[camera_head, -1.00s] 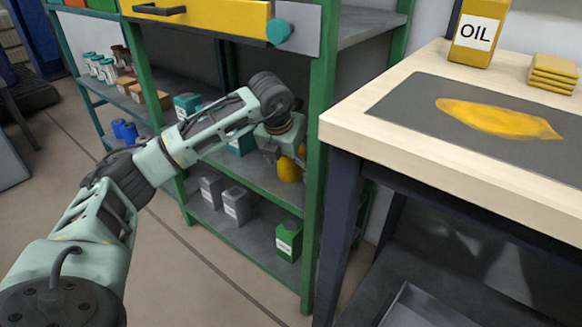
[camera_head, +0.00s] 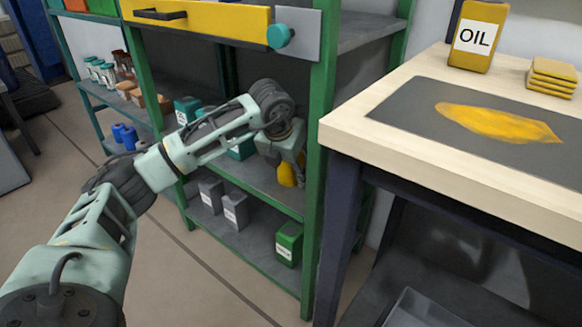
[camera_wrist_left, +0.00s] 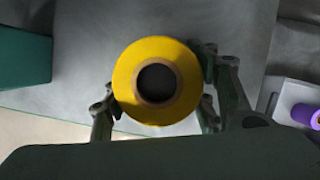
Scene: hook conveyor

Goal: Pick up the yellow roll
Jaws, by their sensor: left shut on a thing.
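The yellow roll (camera_wrist_left: 128,80) shows end-on in the left wrist view, a yellow ring around a dark round core. The fingers of my left gripper (camera_wrist_left: 158,105) stand on both sides of it and are shut on it. In the head view the left gripper (camera_head: 290,170) is inside the green shelf unit, above the middle shelf. Part of the yellow roll (camera_head: 287,174) shows beneath it, beside the green post. Whether the roll touches the shelf cannot be told. My right gripper is in neither view.
The green shelf post (camera_head: 316,190) stands close right of the gripper. Teal boxes (camera_head: 187,108) are left on the same shelf; grey boxes (camera_head: 234,207) and a green box (camera_head: 289,243) are below. A purple roll (camera_wrist_left: 305,115) lies to the right. The workbench (camera_head: 345,131) stands at right.

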